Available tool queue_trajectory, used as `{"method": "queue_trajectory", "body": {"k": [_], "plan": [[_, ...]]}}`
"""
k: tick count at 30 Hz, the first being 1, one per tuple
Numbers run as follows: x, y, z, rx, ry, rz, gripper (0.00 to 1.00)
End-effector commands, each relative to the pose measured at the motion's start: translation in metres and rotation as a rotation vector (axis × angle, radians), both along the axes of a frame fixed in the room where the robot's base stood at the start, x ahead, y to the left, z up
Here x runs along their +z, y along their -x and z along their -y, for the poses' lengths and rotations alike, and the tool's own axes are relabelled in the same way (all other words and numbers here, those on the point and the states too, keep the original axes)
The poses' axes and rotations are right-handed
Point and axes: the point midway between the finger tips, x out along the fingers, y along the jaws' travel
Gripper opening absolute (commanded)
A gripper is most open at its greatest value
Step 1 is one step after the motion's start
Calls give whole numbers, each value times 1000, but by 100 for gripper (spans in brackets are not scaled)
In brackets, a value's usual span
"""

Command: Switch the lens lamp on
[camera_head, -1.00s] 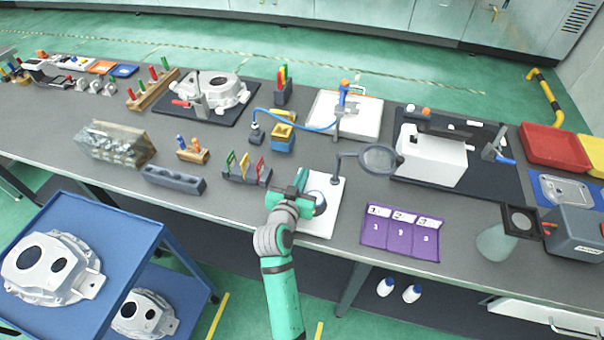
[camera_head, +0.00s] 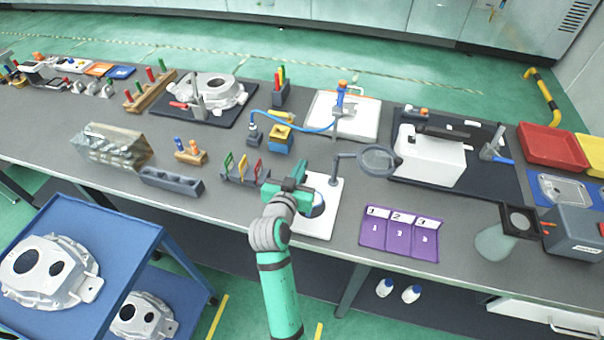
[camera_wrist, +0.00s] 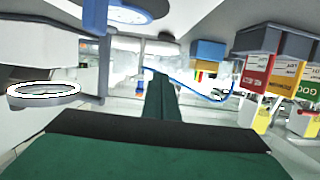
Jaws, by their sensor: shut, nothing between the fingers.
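The lens lamp has a round grey-framed lens (camera_head: 378,160) on a dark bent arm, beside a white base plate (camera_head: 332,188) at the front of the bench. Its lens ring (camera_wrist: 43,92) shows bright white at the left of the wrist view; I cannot tell if it is lit. A round blue-and-white part (camera_wrist: 128,12) shows at the top of the wrist view and is mostly hidden by my wrist in the head view. My gripper (camera_head: 300,176) is over the plate's left edge, left of the lens. In the wrist view its fingers (camera_wrist: 160,98) are shut and empty.
Colored tags in a rack (camera_head: 243,172) stand close left of my gripper. A yellow-and-blue box (camera_head: 281,140) and a blue hose (camera_head: 300,127) lie behind. A purple numbered tray (camera_head: 400,236) is at the right front. Bench surface between tray and white machine (camera_head: 430,155) is clear.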

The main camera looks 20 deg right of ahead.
Motion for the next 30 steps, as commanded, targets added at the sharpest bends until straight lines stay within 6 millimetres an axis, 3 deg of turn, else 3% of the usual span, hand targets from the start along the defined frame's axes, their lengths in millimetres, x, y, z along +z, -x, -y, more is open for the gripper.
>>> {"method": "queue_trajectory", "body": {"k": [6,12,30], "plan": [[19,35,-24,2,0,0,0],[31,56,-38,2,0,0,0],[36,64,-43,-1,-1,0,0]]}}
